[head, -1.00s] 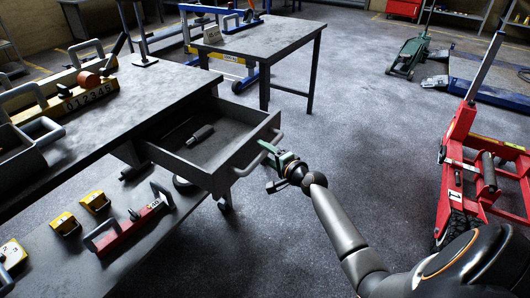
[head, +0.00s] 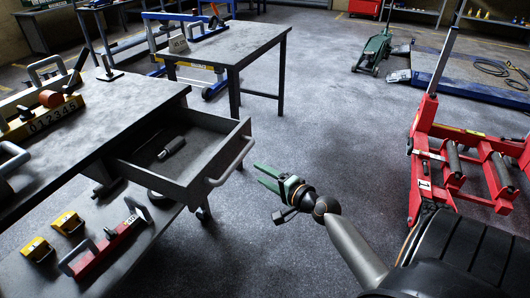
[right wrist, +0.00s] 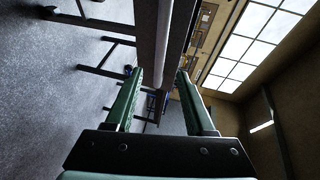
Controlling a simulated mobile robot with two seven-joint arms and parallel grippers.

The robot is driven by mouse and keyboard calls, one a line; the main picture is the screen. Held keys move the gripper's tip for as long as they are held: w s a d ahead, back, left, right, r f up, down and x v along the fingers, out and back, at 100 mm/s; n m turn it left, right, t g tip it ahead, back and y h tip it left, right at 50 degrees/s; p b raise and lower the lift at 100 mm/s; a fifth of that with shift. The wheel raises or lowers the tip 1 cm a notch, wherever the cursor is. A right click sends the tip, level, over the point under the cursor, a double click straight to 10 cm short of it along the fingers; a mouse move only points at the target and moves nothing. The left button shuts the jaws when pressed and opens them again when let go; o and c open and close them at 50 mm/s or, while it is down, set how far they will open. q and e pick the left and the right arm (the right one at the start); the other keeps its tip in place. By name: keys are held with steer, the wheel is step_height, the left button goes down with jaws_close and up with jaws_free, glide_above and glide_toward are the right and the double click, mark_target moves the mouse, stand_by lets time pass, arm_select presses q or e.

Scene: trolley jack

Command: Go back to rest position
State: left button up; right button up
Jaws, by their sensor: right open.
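My right gripper (head: 268,178) is open and empty, a little to the right of the open drawer (head: 197,190) and apart from its handle (head: 234,162). Its two green fingers also show in the right wrist view (right wrist: 160,100), spread with nothing between them. The drawer hangs out from under the grey workbench (head: 110,110), with a dark cylindrical tool (head: 171,148) inside. My left gripper is not in view.
A red wheeled stand (head: 465,150) stands at the right. A second table (head: 225,48) is behind the drawer. A green trolley jack (head: 374,50) and a blue lift platform (head: 470,85) are farther back. The floor between (head: 320,125) is clear.

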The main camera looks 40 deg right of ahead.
steer(key=shift+s, duration=0.25)
stand_by(0.4)
steer(key=s+a+f+n+g+y, duration=0.1)
steer(key=s+a+f+n+g, duration=0.1)
steer(key=s+a+f+n, duration=0.55)
steer(key=s+a+f+n+g+y, duration=0.1)
steer(key=s+a+f+n+g, duration=0.3)
steer(key=a, duration=0.6)
steer(key=s+a+f+n+g+y, duration=0.1)
steer(key=s+a+f+n, duration=0.3)
steer(key=a+n, duration=0.4)
arm_select(q)
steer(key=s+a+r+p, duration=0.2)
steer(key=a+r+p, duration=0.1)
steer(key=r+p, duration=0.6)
steer(key=p, duration=0.3)
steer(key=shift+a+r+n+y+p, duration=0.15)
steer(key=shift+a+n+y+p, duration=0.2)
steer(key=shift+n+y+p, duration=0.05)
arm_select(e)
steer(key=s+d+r, duration=0.1)
steer(key=s+r, duration=0.2)
steer(key=r, duration=0.6)
steer(key=shift+d+r+h, duration=0.15)
steer(key=shift+d+h, duration=0.1)
steer(key=shift+h, duration=0.05)
steer(key=shift+s, duration=0.1)
